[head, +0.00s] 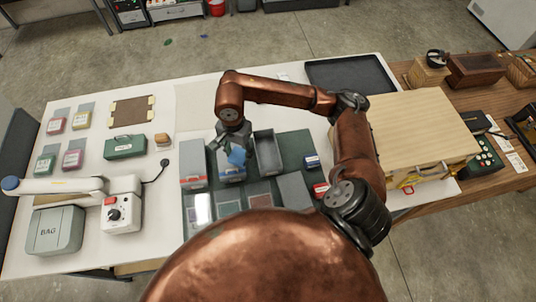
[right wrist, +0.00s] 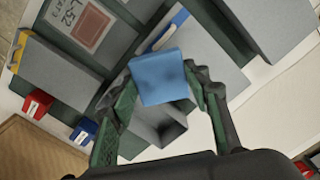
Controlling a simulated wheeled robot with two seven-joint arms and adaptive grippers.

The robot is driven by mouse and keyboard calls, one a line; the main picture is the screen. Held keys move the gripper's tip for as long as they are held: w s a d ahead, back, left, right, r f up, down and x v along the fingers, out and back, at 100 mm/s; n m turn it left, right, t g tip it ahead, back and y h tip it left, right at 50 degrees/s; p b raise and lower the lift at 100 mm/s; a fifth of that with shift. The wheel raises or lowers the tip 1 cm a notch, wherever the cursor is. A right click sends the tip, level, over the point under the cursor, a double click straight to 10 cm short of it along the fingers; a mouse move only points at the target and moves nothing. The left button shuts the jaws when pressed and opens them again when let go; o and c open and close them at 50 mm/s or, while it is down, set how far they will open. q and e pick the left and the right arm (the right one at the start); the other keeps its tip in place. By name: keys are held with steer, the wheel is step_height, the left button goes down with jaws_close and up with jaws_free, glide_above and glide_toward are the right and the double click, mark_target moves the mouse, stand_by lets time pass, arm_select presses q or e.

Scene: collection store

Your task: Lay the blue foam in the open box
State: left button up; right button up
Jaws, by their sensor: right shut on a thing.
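The blue foam (head: 237,156) is a small block. My right gripper (head: 233,135) is shut on it, above the grey boxes on the dark green mat (head: 290,145). In the right wrist view the foam (right wrist: 158,75) sits between the two fingertips (right wrist: 160,85). The open box (head: 267,152) is grey, with a hollow inside, just right of the gripper. In the right wrist view a hollow grey box (right wrist: 160,125) shows partly behind the foam. I cannot tell the height of the foam above the boxes. My left gripper is not in view.
A red-striped grey box (head: 193,165) and a blue-striped one (head: 228,173) stand left of the open box. Flat grey pieces lie in front. A large wooden case (head: 420,125) stands right, a black tray (head: 350,74) behind. A white jointed device (head: 60,186) is at left.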

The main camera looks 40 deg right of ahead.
steer(key=m, duration=0.2)
steer(key=d+m, duration=0.1)
steer(key=m, duration=0.1)
steer(key=shift+m+p, duration=0.35)
steer(key=shift+m, duration=0.05)
steer(key=m, duration=0.2)
steer(key=d+m, duration=0.1)
steer(key=m, duration=0.1)
steer(key=m+p, duration=0.1)
steer(key=m, duration=0.2)
steer(key=shift+w+d+f, duration=0.1)
steer(key=shift+d, duration=0.3)
steer(key=d+m, duration=0.1)
steer(key=m, duration=0.4)
steer(key=m+p, duration=0.5)
steer(key=m, duration=2.6)
glide_above(267, 155)
steer(key=f, duration=0.2)
step_height(267, 155, down, 8)
steer(key=shift+f+p, duration=0.25)
steer(key=shift+p, duration=0.35)
steer(key=shift+d+f, duration=0.1)
steer(key=shift+f, duration=0.25)
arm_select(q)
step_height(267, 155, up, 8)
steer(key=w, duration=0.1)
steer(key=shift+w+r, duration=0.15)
